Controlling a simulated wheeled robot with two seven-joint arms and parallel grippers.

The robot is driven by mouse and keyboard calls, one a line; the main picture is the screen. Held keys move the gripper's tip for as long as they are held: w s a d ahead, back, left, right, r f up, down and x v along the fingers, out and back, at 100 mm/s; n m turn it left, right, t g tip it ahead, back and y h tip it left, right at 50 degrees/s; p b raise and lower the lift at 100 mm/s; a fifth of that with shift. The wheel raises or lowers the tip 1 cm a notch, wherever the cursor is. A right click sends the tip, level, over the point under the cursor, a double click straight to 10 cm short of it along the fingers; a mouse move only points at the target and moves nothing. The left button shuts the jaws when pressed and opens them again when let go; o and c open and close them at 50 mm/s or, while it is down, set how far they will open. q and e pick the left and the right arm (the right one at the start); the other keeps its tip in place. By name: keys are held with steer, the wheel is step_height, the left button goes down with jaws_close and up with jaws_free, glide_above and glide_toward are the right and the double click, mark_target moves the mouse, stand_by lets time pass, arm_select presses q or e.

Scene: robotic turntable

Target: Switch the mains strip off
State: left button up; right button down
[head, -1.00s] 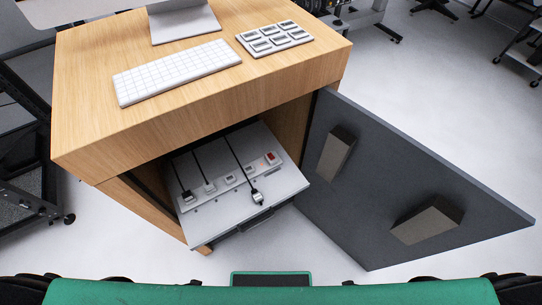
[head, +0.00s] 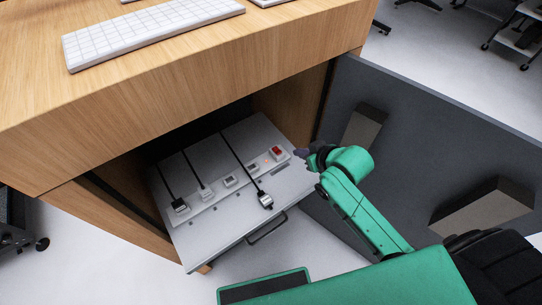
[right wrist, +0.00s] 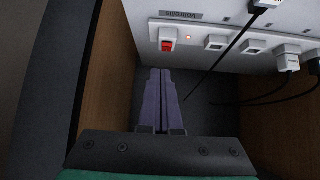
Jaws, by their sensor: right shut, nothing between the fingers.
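The mains strip (head: 215,190) lies on a pulled-out grey tray in the wooden cabinet. Its red rocker switch (head: 277,151) is at the right end; the right wrist view shows the switch (right wrist: 168,42) too, beside a lit red lamp (right wrist: 188,38). My right gripper (head: 301,153) is shut and empty, just right of the switch in the head view. In the right wrist view its closed fingers (right wrist: 160,72) point towards the strip, below the switch and seemingly apart from it. My left gripper is not in view.
Two plugs sit in the strip, and a loose plug (head: 265,201) lies on the tray (head: 225,230). Black cables run back into the cabinet. The open grey door (head: 410,130) with two blocks stands at the right, behind my right arm. A keyboard (head: 150,35) lies on top.

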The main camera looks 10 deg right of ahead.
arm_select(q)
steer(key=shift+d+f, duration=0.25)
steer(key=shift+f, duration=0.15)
arm_select(e)
steer(key=r, duration=0.1)
steer(key=a+r, duration=0.2)
steer(key=shift+w+n+t+y, duration=0.3)
steer(key=shift+w+t+y, duration=0.1)
steer(key=b, duration=0.1)
glide_above(273, 148)
steer(key=s, duration=0.2)
steer(key=f, duration=0.6)
steer(key=shift+s+d+f, duration=0.2)
steer(key=shift+d+f, duration=0.05)
steer(key=shift+d, duration=0.15)
steer(key=f, duration=0.1)
steer(key=s, duration=0.1)
steer(key=f, duration=0.1)
steer(key=shift+s+d+f, duration=0.2)
steer(key=shift+d+f, duration=0.1)
steer(key=shift+s+d+f, duration=0.1)
steer(key=shift+s+f, duration=0.15)
steer(key=shift+f, duration=0.15)
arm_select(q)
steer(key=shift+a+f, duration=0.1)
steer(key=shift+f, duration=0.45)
